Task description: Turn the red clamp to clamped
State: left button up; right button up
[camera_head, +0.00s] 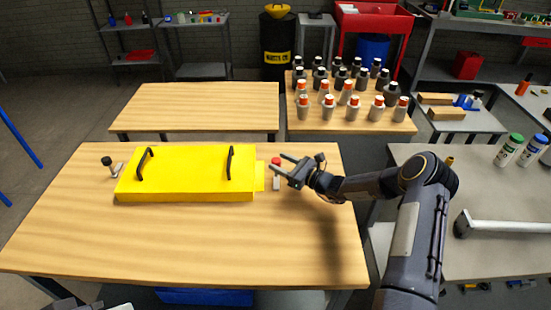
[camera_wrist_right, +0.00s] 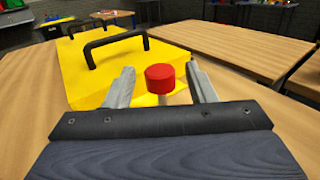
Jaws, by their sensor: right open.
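The red clamp has a round red knob (camera_head: 276,161) on a pale upright post at the right end of the yellow chassis (camera_head: 190,172). The chassis lies on the wooden table and has two black handles. My right gripper (camera_head: 281,165) is open, its fingers pointing left, at the clamp. In the right wrist view the red knob (camera_wrist_right: 160,78) shows between the two spread fingertips (camera_wrist_right: 160,85), with gaps on both sides. I cannot tell how far in front of the fingers it stands.
A second clamp with a black knob (camera_head: 106,161) stands at the left end of the chassis. The front of the wooden table (camera_head: 180,240) is clear. Several bottles stand on a table behind, and a grey bench (camera_head: 490,235) is at the right.

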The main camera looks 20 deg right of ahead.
jog(key=shift+x, duration=1.1)
jog(key=c, duration=0.9)
jog(key=shift+c, duration=0.2)
